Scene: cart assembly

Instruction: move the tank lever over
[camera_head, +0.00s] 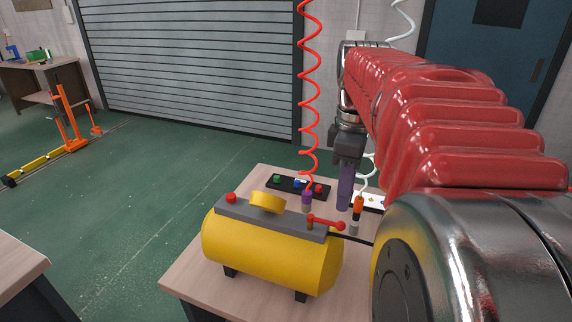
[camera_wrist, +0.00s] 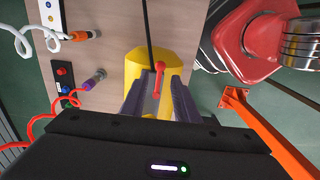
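The yellow tank (camera_head: 272,255) lies on its side on the wooden table, with a grey strip along its top. Its red lever (camera_head: 326,223) sits at the right end of the strip and points right. My gripper (camera_head: 344,205) hangs with purple fingers pointing down, just behind and right of the lever. In the wrist view the fingers (camera_wrist: 160,84) are apart, with the lever (camera_wrist: 159,72) showing between them and the tank (camera_wrist: 135,62) beyond. I see no contact; the exact height gap cannot be told.
A red coiled hose (camera_head: 309,95) runs down to a purple-collared connector (camera_head: 307,202) behind the tank. An orange connector (camera_head: 358,208) with a white hose stands close right of my gripper. A black button panel (camera_head: 290,187) lies at the table's back.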

